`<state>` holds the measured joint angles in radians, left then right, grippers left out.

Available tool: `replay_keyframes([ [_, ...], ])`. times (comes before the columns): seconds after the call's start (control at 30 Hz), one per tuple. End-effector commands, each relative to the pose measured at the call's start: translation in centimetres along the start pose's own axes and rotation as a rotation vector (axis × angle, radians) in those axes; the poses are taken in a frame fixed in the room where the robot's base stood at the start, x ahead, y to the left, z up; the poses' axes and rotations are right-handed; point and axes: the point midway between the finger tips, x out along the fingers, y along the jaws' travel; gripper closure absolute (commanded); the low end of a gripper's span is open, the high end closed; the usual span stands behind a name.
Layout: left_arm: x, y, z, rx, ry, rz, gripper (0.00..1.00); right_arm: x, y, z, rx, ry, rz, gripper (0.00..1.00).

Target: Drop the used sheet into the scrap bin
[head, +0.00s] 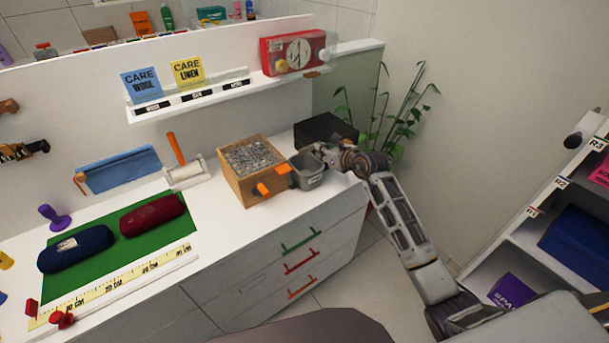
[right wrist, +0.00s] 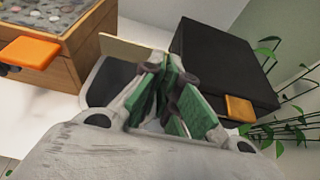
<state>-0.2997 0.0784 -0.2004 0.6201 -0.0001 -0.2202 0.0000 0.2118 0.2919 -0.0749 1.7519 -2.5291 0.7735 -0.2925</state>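The scrap bin (head: 306,173) is a small grey open tub on the counter's right part, between the wooden box and the black box. In the right wrist view its dark inside and rim (right wrist: 97,84) lie just beyond my fingers. My right gripper (head: 327,150) is over the bin's opening. In the right wrist view its green-padded fingers (right wrist: 168,72) come together at the tips. A flat cream piece, seemingly the used sheet (right wrist: 130,50), reaches the fingertips and sticks out to the left above the bin. My left gripper is not in view.
The wooden box (head: 249,184) of grey bits, with an orange handle, stands left of the bin. The black box (head: 322,131) is behind it, with a plant (head: 392,112) beyond. Free floor shows right of the drawers.

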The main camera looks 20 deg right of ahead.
Motion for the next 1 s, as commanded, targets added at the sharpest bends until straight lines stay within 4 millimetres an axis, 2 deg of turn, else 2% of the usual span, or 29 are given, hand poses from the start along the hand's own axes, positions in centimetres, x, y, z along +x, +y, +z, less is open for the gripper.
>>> replay_keyframes([
  [0.27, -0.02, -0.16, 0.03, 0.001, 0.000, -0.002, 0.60, 0.00, 0.00, 0.01, 0.000, 0.000, 0.000, 1.00],
  [0.3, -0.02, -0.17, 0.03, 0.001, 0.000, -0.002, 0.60, 0.00, 0.00, 0.01, 0.000, 0.000, 0.000, 0.93],
  [0.5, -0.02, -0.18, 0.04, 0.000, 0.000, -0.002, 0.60, 0.00, 0.01, 0.01, 0.000, 0.000, 0.000, 0.70],
  [1.0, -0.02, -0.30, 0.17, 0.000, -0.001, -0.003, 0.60, -0.46, -0.04, -0.03, 0.001, 0.000, -0.001, 0.70],
])
